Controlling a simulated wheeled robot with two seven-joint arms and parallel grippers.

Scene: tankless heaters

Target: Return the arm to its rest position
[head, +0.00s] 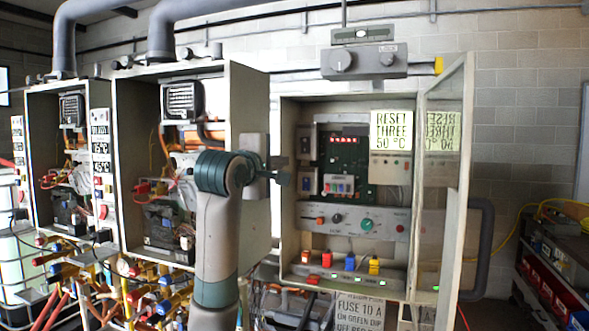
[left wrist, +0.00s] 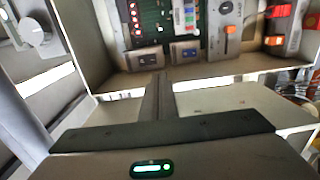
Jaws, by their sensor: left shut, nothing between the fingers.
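My left arm (head: 217,235) rises from the bottom of the head view, in front of the open middle heater cabinet. Its wrist bends right, and the left gripper (head: 284,178) points to the right at the left edge of the control cabinet (head: 290,222). The gripper is shut and empty. In the left wrist view the gripper's shut fingers (left wrist: 157,84) show as a narrow grey bar in front of the cabinet's side wall, which appears turned sideways. I cannot tell whether they touch the cabinet. My right gripper is not in view.
The control cabinet's clear door (head: 443,180) stands open on its right. A grey box with knobs (head: 364,62) sits on top. Heater cabinets with pipes and valves (head: 150,290) fill the left. A shelf (head: 555,260) stands at the right.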

